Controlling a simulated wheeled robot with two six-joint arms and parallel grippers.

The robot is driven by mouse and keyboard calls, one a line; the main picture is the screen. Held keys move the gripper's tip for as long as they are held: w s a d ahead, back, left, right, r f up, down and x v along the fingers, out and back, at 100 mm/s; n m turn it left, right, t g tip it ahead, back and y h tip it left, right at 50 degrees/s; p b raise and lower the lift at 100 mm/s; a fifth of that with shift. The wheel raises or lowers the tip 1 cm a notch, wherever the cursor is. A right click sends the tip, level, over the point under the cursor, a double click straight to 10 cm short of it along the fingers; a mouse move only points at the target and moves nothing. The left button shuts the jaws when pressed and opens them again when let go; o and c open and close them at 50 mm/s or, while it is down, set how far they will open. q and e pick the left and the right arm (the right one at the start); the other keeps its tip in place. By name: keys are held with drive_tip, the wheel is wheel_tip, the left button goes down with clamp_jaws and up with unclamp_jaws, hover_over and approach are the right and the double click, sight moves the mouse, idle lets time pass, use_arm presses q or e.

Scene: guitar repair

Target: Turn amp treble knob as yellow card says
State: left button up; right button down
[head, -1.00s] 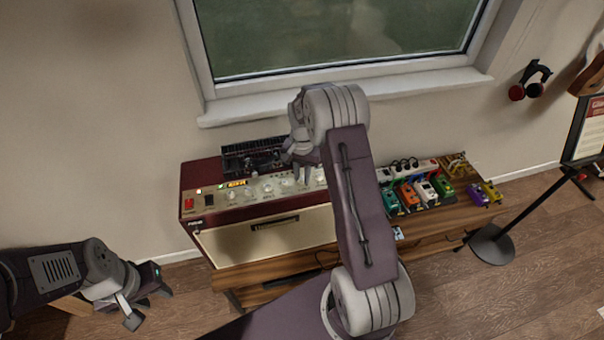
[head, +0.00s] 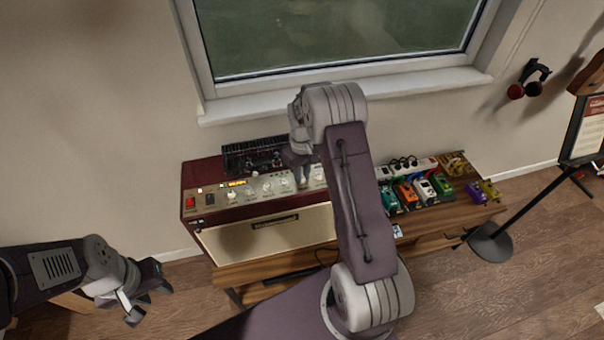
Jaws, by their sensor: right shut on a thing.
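The amp (head: 265,236) has a dark red cabinet and a cream front, with a row of pale knobs (head: 267,189) on its top panel. My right gripper (head: 304,184) reaches down onto this panel and is shut on a knob in the row. The gripper and arm hide most of that knob, and its label and pointer are too small to read. A small lit yellow strip (head: 237,183) shows on the panel; its text is unreadable. No yellow card can be made out. My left gripper (head: 150,302) is open and empty, low at the left, away from the amp.
A dark open case (head: 255,155) sits behind the knobs. Several coloured pedals (head: 424,190) and a white power strip (head: 408,168) lie on the wooden bench (head: 440,216) at right. A stand with a round base (head: 490,243) is beyond.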

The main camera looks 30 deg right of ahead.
drive_tip(key=shift+w+n, duration=0.1)
drive_tip(key=shift+n, duration=2.2)
drive_tip(key=c, duration=1.3)
unclamp_jaws()
drive_tip(key=shift+r, duration=0.1)
wheel_tip(320, 180, up, 8)
drive_tip(key=shift+f+b, duration=0.1)
drive_tip(key=shift+b, duration=0.7)
drive_tip(key=shift+r, duration=0.55)
